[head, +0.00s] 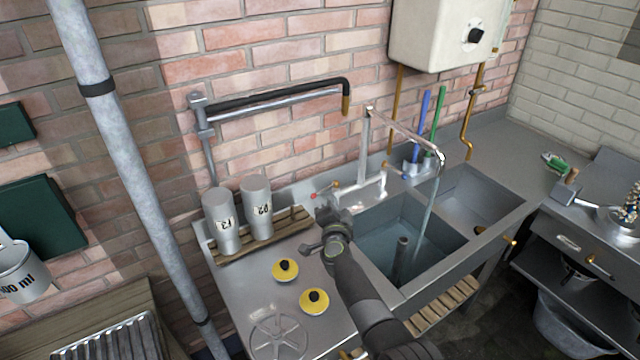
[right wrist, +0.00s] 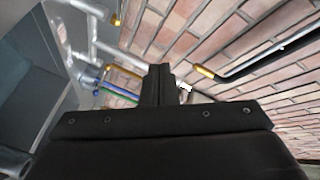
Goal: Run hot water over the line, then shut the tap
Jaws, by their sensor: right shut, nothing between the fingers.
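The tap (head: 365,150) stands at the back of the sink, its chrome spout bent over the left basin. A stream of water (head: 425,210) falls from the spout into this basin (head: 378,224), where bluish water lies around an upright standpipe (head: 402,252). A small red-tipped lever (head: 314,196) shows at the left of the tap's base. My right gripper (head: 326,217) is just left of the basin, near and in front of that lever, shut and empty. Its closed fingers (right wrist: 158,82) show in the right wrist view. I cannot tell whether they touch the lever. My left gripper is out of view.
A jointed wall pipe (head: 280,100) with a black sleeve is at the back. Two metal cups (head: 258,207) stand on a wooden rack left of my gripper. Two yellow discs (head: 314,301) lie on the counter. A white heater (head: 445,35) hangs above the sink.

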